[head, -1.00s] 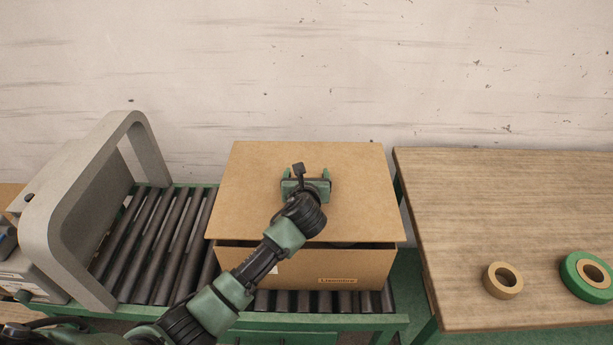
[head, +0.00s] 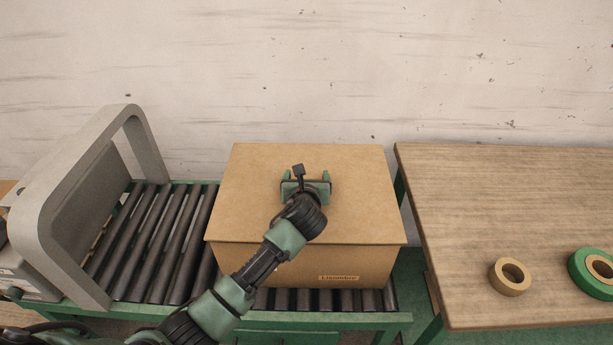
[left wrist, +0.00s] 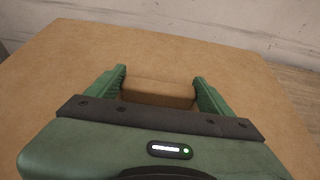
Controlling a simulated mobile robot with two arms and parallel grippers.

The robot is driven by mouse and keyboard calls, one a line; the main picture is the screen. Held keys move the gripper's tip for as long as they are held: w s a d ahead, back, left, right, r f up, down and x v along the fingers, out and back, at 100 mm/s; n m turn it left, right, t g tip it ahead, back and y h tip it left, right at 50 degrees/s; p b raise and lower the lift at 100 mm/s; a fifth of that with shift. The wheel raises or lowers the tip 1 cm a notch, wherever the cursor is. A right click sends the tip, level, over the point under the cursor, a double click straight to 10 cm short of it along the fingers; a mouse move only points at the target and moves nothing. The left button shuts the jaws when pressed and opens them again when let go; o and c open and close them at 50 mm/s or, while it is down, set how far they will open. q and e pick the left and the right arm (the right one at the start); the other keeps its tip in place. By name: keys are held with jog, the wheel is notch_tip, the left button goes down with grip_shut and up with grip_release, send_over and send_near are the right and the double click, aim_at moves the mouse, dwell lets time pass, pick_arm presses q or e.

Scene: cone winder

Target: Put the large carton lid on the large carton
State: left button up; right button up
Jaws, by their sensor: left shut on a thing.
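The large carton lid (head: 250,205) is a flat brown board lying over the large carton (head: 365,265), which stands on the roller conveyor. No dark gap shows between the lid and the carton's front wall. My left gripper (head: 306,186) is over the middle of the lid, shut on a small brown block on its top. The left wrist view shows this block (left wrist: 158,92) between the two green fingers, with the lid (left wrist: 70,60) spread around it. The carton's inside is hidden. My right gripper is not in view.
A grey arch-shaped frame (head: 140,150) stands over the conveyor rollers (head: 165,240) at the left. A wooden table (head: 500,200) at the right carries a tan tape roll (head: 497,282) and a green ring-shaped roll (head: 582,277). A pale wall stands close behind.

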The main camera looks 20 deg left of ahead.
pick_arm(q)
jog(key=shift+f, duration=0.7)
jog(key=o, duration=1.5)
jog(key=shift+c, duration=0.2)
jog(key=shift+s, duration=0.15)
